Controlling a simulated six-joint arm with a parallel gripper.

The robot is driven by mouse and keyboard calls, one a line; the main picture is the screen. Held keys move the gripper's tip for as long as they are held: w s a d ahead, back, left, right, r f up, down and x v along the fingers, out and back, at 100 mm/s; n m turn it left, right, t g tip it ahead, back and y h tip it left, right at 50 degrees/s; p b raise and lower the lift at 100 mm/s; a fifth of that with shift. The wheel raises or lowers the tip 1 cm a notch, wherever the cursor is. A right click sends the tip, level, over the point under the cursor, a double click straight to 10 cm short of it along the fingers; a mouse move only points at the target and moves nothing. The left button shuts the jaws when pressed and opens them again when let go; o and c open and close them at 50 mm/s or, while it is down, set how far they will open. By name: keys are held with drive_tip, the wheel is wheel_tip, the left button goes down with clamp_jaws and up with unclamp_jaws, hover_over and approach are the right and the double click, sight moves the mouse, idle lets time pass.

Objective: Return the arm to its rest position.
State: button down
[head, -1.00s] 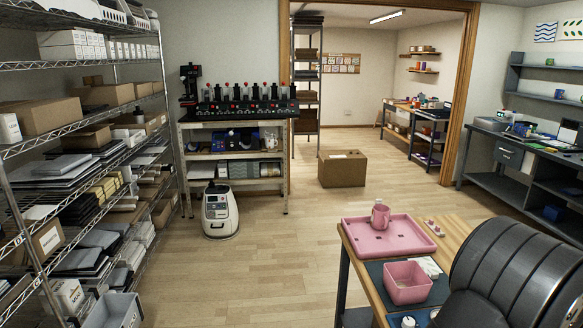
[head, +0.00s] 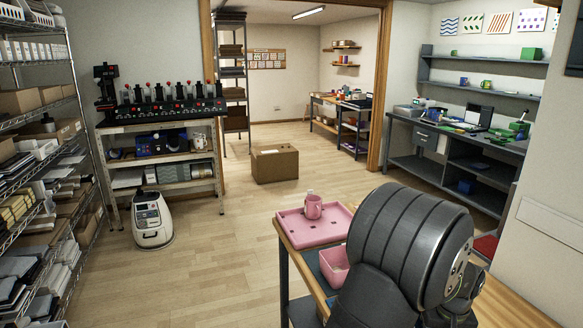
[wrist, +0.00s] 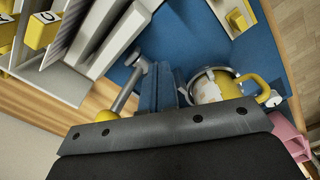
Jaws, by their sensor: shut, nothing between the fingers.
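My gripper (wrist: 172,88) shows in the wrist view as blue fingers close together above a dark bolted bar, with nothing between them. To its right is a yellow mug (wrist: 270,98) with a pale wrap and a metal rim around it, apart from the fingers as far as I can tell. To its left is a metal lever with a yellow knob (wrist: 107,115). In the head view my dark arm fills the lower right and hides part of the near table; the gripper itself is not visible there.
A cardboard box (head: 274,164) and a white wheeled unit (head: 152,220) stand on the floor. Open floor lies between.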

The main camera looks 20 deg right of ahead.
drive_tip(key=a, duration=0.1)
drive_tip(key=a+r, duration=0.1)
drive_tip(key=a, duration=0.3)
drive_tip(key=shift+a+r, duration=0.2)
drive_tip(key=shift+r, duration=0.15)
drive_tip(key=d, duration=0.3)
drive_tip(key=d+f, duration=0.1)
drive_tip(key=d, duration=0.6)
drive_tip(key=shift+f, duration=0.35)
wheel_tip(320, 180, up, 6)
